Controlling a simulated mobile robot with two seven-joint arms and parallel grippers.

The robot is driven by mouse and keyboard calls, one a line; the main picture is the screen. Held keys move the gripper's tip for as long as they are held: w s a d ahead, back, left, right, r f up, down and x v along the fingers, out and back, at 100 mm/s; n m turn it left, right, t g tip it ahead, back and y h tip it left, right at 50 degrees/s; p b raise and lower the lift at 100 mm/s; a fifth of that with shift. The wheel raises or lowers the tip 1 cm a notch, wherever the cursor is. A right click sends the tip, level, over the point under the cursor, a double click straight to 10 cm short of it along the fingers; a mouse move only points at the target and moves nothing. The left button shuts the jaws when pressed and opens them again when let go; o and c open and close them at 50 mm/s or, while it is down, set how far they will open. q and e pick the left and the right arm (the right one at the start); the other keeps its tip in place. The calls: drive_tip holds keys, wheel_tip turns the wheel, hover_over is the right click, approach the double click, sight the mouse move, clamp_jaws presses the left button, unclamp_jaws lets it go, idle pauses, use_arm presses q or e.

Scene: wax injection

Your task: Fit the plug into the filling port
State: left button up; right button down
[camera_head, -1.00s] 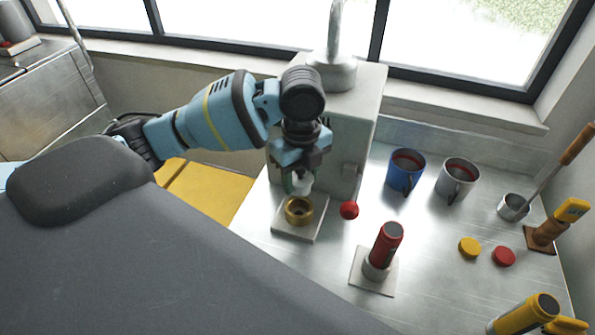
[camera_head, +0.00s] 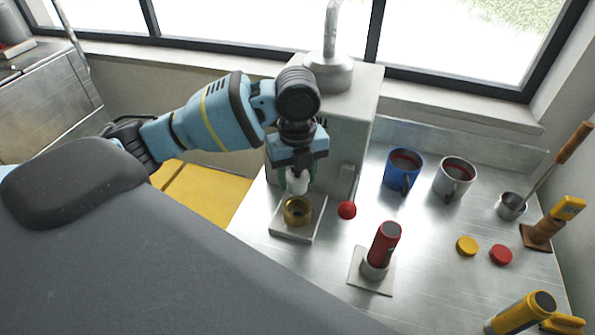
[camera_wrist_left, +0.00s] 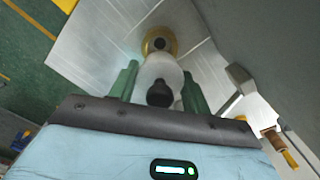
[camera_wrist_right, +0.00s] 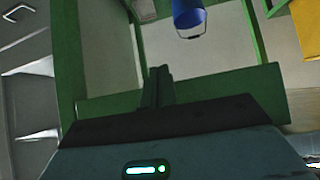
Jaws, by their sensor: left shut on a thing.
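My left gripper (camera_head: 297,176) is shut on a white plug (camera_head: 297,184), which it holds above the brass filling port (camera_head: 297,212) on a pale plate in front of the grey machine. In the left wrist view the white plug (camera_wrist_left: 160,75), with a dark knob at its near end, sits between the green fingers (camera_wrist_left: 158,84). The brass ring of the port (camera_wrist_left: 159,39) shows behind it, partly hidden by the plug. I cannot tell whether plug and port touch. My right gripper (camera_wrist_right: 157,86) is away from the bench, its green fingers together and empty.
The machine (camera_head: 345,120) stands close behind the left gripper, with a red-knobbed lever (camera_head: 347,210) right of the port. A red cylinder (camera_head: 384,243) stands in a holder nearby. Blue (camera_head: 402,170) and grey (camera_head: 453,178) mugs and yellow and red discs are further right.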

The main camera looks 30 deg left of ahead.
sight(297, 199)
use_arm(q)
drive_tip(key=shift+f+b, duration=0.3)
drive_tip(key=shift+f, duration=2.3)
use_arm(e)
drive_tip(key=shift+s+a+f, duration=0.2)
drive_tip(key=shift+s+f, duration=0.35)
drive_tip(key=shift+f, duration=0.05)
drive_tip(key=shift+f, duration=0.1)
use_arm(q)
drive_tip(key=shift+p, duration=0.4)
use_arm(e)
drive_tip(key=shift+w+r, duration=0.8)
drive_tip(key=shift+r, duration=0.25)
use_arm(q)
drive_tip(key=shift+f, duration=1.35)
use_arm(e)
drive_tip(key=shift+s+f, duration=0.45)
drive_tip(key=shift+f, duration=0.1)
use_arm(q)
drive_tip(key=o, duration=1)
drive_tip(key=shift+o, duration=0.2)
